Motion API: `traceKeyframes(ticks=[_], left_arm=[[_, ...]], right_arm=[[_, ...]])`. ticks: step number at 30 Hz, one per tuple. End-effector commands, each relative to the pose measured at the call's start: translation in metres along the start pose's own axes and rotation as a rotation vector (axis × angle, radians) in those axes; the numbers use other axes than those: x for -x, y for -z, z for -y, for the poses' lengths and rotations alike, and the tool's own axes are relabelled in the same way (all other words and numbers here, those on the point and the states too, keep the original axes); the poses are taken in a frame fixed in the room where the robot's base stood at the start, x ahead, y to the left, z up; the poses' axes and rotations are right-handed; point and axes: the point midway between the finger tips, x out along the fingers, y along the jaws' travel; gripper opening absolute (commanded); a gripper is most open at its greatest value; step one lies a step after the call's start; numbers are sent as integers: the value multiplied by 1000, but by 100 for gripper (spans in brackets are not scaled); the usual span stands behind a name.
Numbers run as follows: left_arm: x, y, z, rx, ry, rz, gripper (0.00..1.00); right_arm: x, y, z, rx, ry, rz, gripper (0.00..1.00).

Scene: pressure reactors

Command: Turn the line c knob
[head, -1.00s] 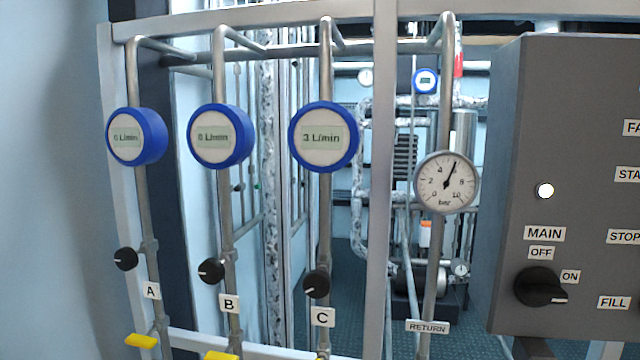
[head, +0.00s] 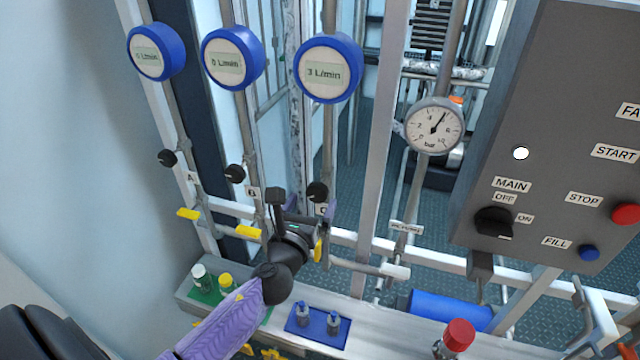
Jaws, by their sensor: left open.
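The line C knob (head: 317,192) is a small black round knob on the third pipe, below the blue-rimmed meter (head: 328,68) reading 3 L/min. The C label beneath it is partly hidden by my left gripper. My left gripper (head: 299,206) is open and empty, reaching up from below. Its fingertips are just below and left of the C knob; I cannot tell whether they touch it. My right gripper is not in view.
Knobs A (head: 167,158) and B (head: 235,173) sit to the left, with yellow valve handles (head: 248,232) below. A pressure gauge (head: 433,128) and the grey control panel (head: 560,130) stand to the right. Small bottles (head: 201,278) and a blue tray (head: 318,326) are on the ledge below.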

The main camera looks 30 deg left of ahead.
Motion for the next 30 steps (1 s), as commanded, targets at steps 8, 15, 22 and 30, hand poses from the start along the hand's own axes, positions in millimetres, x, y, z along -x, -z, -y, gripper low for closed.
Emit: traceKeyframes(ticks=[8,15,22,30], left_arm=[[-42,1,0,5,0,-1,99],[-47,1,0,5,0,-3,99],[-46,1,0,5,0,-3,65],[-46,1,0,5,0,-3,8]], right_arm=[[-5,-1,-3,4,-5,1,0],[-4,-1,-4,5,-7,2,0],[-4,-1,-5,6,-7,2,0],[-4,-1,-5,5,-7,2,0]])
